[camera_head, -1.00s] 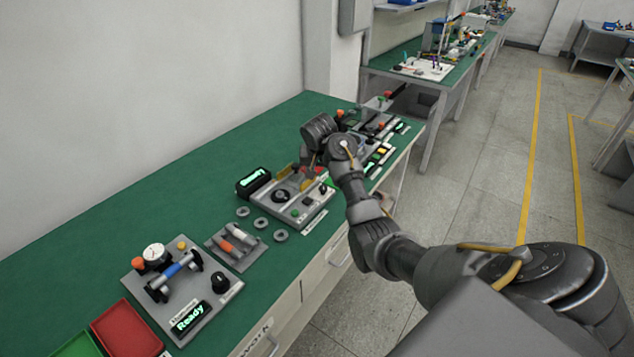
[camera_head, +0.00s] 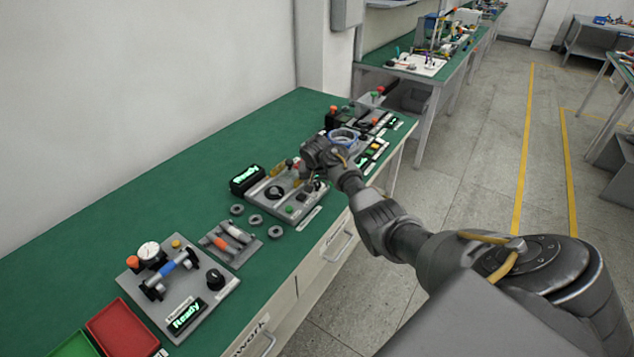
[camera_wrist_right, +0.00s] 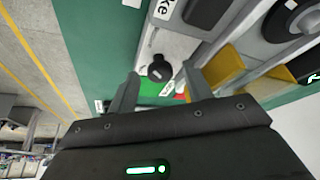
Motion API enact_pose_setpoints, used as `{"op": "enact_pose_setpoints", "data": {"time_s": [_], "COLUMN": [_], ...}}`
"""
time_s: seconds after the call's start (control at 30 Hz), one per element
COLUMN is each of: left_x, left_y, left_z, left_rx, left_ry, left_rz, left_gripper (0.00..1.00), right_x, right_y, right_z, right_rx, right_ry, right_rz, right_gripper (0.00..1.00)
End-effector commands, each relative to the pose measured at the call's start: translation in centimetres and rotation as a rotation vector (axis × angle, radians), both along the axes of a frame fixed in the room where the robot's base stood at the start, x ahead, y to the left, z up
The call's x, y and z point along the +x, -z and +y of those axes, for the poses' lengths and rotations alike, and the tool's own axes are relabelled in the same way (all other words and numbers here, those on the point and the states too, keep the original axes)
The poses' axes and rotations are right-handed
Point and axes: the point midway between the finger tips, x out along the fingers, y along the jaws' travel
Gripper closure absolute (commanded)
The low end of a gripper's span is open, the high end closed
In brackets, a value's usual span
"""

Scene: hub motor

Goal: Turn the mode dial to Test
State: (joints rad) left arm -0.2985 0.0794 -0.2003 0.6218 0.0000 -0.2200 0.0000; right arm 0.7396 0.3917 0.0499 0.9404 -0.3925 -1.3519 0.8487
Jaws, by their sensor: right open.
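My right gripper (camera_head: 300,178) is over the right side of the middle grey station (camera_head: 270,209) in the head view. In the right wrist view the gripper (camera_wrist_right: 161,85) is open, with a small black knob (camera_wrist_right: 159,69) framed between its fingertips. Nothing is held, and I cannot tell whether either finger touches the knob. The knob stands on a light plate with a partly cut-off label ending in "ke". No "Test" mark is readable. Another black dial (camera_head: 215,279) is on the left station. My left gripper is not in view.
Yellow pieces (camera_wrist_right: 226,66) stand beside the right finger. Loose rings (camera_head: 255,220) lie nearby. The green bench (camera_head: 150,205) behind is clear.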

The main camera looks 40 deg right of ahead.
Motion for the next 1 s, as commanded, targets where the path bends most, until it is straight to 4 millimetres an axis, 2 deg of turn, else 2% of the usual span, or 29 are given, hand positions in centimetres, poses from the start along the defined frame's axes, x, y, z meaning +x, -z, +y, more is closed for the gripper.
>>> {"op": "enact_pose_setpoints", "data": {"time_s": [0.13, 0.4, 0.47, 0.77, 1.0], "left_x": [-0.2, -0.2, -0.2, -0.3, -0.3], "left_y": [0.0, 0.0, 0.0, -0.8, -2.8], "left_z": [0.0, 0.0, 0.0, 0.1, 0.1], "left_rx": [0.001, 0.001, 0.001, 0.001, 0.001], "left_ry": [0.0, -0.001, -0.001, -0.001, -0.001], "left_rz": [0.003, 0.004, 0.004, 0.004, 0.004], "left_gripper": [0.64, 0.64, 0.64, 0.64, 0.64], "right_x": [0.0, 0.0, 0.0, 0.0, -0.1], "right_y": [0.0, -0.1, -0.1, -0.3, -0.5], "right_z": [0.0, 0.0, 0.0, -0.1, -0.2], "right_rx": [0.0, 0.0, 0.0, 0.0, 0.001], "right_ry": [0.0, 0.0, 0.0, -0.046, -0.194], "right_rz": [0.0, 0.0, 0.0, 0.0, 0.002], "right_gripper": [0.53, 0.88, 0.94, 0.94, 0.94]}}
